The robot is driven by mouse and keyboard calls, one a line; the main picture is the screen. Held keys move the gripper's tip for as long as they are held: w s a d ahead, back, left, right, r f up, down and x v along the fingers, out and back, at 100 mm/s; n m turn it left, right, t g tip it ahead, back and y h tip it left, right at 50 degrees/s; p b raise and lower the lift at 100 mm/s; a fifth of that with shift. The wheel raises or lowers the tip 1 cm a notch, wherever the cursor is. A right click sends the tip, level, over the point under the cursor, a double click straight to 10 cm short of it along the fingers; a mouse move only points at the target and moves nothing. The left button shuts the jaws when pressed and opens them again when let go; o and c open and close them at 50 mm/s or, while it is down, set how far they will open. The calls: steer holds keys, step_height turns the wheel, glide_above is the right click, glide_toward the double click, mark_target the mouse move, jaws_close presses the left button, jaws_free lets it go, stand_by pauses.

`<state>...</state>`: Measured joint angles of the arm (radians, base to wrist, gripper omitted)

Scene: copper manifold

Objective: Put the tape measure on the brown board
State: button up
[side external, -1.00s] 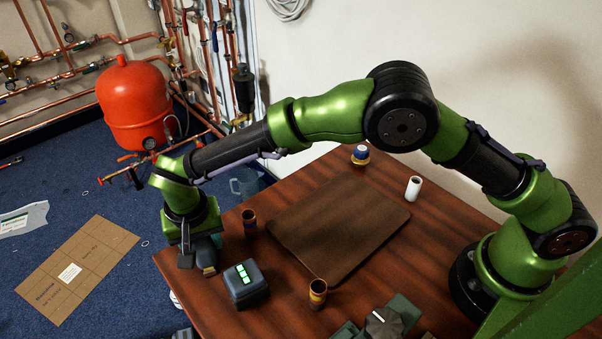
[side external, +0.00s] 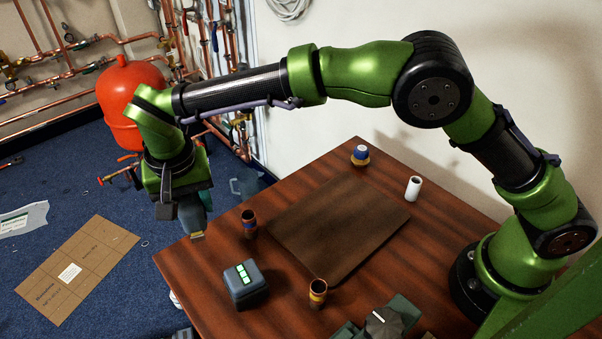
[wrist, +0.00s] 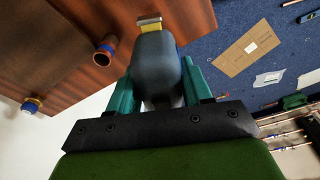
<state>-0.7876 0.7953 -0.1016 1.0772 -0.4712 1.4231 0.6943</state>
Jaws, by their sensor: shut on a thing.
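The tape measure (side external: 193,216) is a rounded grey-blue body with a small yellowish tip. My gripper (side external: 180,205) is shut on it and holds it in the air over the table's left corner. In the wrist view the tape measure (wrist: 155,70) sits between the two teal fingers of my gripper (wrist: 160,82), its tip pointing away from the palm. The brown board (side external: 340,220) lies flat and bare on the middle of the table, to the right of my gripper in the side view.
Around the board stand a copper fitting (side external: 249,222), another copper fitting (side external: 318,292), a white cylinder (side external: 413,188) and a blue-and-yellow piece (side external: 360,155). A dark box with green squares (side external: 245,285) stands near the front left. A dial device (side external: 382,321) is at the front edge.

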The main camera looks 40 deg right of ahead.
steer(key=s+d+r+m, duration=0.1)
steer(key=d+r, duration=0.2)
steer(key=d, duration=0.5)
steer(key=s+d+r, duration=0.1)
steer(key=d+r, duration=0.1)
steer(key=d, duration=0.6)
steer(key=shift+n, duration=0.4)
steer(key=s+d+f, duration=0.9)
steer(key=s, duration=0.1)
steer(key=shift+d+f, duration=0.25)
steer(key=shift+f, duration=0.05)
glide_above(338, 216)
steer(key=shift+s+a+f, duration=0.1)
steer(key=shift+s+f, duration=0.05)
steer(key=shift+f, duration=0.95)
steer(key=shift+s+a+f, duration=0.1)
steer(key=shift+s+f, duration=0.05)
steer(key=shift+f, duration=0.9)
steer(key=shift+f, duration=0.15)
steer(key=o, duration=1.2)
steer(key=shift+o, duration=0.2)
